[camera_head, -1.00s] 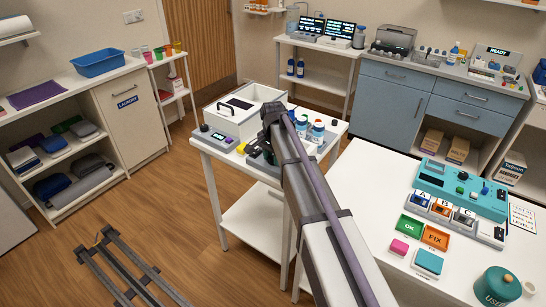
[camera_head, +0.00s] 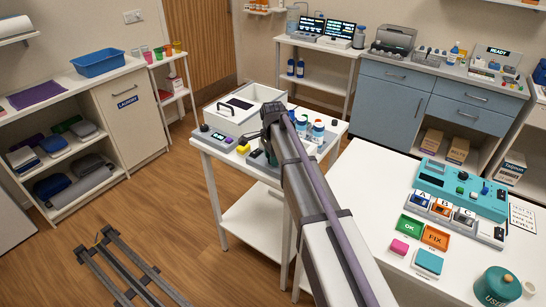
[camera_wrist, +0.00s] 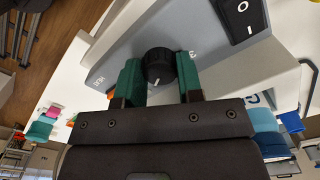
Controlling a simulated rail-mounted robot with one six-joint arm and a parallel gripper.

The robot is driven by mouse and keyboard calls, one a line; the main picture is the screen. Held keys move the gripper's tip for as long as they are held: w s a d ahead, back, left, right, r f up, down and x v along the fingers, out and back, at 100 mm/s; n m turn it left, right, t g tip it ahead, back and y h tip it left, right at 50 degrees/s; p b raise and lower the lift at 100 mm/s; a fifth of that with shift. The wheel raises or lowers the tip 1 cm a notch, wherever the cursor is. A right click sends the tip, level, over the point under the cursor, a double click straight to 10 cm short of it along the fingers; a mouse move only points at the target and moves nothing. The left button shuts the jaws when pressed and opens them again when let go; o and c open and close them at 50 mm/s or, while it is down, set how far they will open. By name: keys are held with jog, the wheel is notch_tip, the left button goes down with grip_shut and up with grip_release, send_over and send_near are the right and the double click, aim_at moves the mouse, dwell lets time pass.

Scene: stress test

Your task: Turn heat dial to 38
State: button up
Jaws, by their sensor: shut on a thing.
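The heat dial (camera_wrist: 156,61) is a round black ribbed knob on a sloping grey panel (camera_wrist: 110,60) in the wrist view. A white mark shows on its lower rim. My gripper (camera_wrist: 159,72) has its two green fingers on either side of the dial and is shut on it. Panel lettering beside the dial is partly covered by a finger, and I cannot read the setting. In the head view my gripper is mostly hidden behind my arm, over the small white table (camera_head: 237,167). I cannot make out the gripped dial there.
A black rocker switch (camera_wrist: 240,16) sits near the dial on the same unit.

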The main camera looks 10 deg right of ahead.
jog(key=o, duration=0.7)
jog(key=shift+c, duration=0.2)
notch_tip(320, 180, up, 11)
jog(key=p, duration=1.1)
jog(key=shift+f, duration=0.15)
